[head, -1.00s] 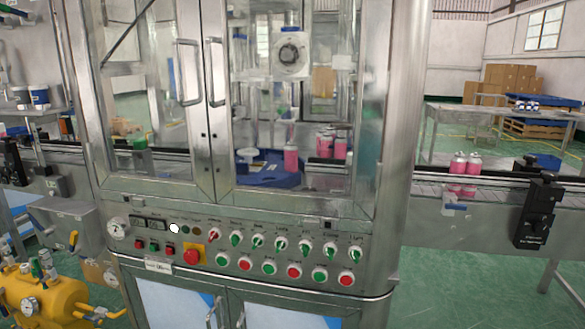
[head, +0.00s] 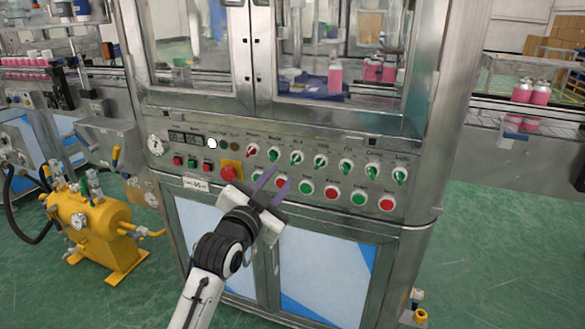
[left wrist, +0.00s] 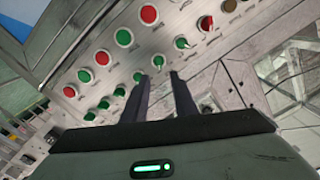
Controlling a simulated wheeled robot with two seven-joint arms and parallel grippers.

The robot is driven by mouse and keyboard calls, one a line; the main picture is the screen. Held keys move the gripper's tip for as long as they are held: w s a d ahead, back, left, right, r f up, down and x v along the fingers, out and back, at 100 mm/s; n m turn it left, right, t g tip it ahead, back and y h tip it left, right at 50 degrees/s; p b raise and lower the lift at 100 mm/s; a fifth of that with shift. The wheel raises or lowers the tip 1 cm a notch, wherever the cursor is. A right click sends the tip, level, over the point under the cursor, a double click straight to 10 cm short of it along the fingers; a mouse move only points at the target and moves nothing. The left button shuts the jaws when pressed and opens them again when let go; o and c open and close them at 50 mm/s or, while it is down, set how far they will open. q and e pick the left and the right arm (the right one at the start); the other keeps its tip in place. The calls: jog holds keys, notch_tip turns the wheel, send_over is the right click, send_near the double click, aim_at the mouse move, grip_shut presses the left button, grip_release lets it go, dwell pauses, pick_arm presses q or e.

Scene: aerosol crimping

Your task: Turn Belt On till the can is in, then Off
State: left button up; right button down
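The control panel (head: 310,178) has a row of selector knobs above a row of round red and green push buttons; its labels are too small to read. The leftmost knob (head: 252,150) is red and the others, such as this one (head: 295,158), are green. My left gripper (head: 273,180) is in front of the panel's left-middle part, its fingers slightly apart and empty. In the left wrist view the fingers (left wrist: 160,76) point at the panel with a gap between them. Pink cans stand inside the machine (head: 335,77) and on the right conveyor (head: 530,92). My right gripper is out of view.
A red mushroom button on a yellow plate (head: 231,165) is close to the left gripper. A yellow tank with gauges (head: 90,230) stands on the floor at the left. Green floor is open at the right.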

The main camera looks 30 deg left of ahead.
aim_at(294, 161)
pick_arm(q)
jog(key=b+x, duration=0.1)
jog(key=x, duration=0.7)
jog(key=shift+w, duration=0.4)
jog(key=shift+f, duration=0.1)
grip_shut()
